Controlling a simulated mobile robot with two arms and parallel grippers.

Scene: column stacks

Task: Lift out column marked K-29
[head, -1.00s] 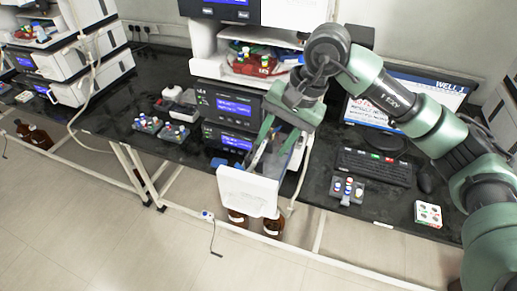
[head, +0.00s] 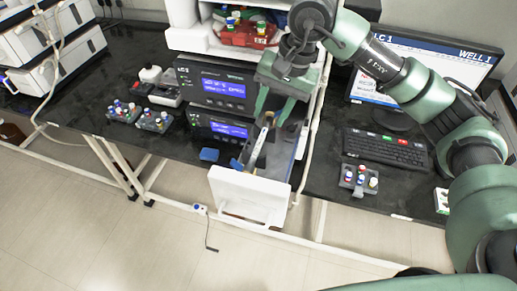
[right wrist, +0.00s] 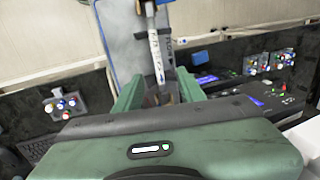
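A slim silver column (head: 257,149) stands tilted in the opened compartment of the instrument stack, above the white lowered door (head: 248,193). In the right wrist view it is a pale rod (right wrist: 155,45) with dark lettering too small to read. My right gripper (head: 272,118) points down at the column's upper end. In the right wrist view its green fingers (right wrist: 160,88) stand apart on either side of the column, with gaps visible. My left gripper is not in view.
Vial racks stand left (head: 123,111) and right (head: 360,180) on the black bench. Stacked modules with a blue display (head: 223,86) are left of the gripper. A keyboard (head: 386,149) and monitor (head: 420,70) are right. A red tray (head: 245,33) sits above.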

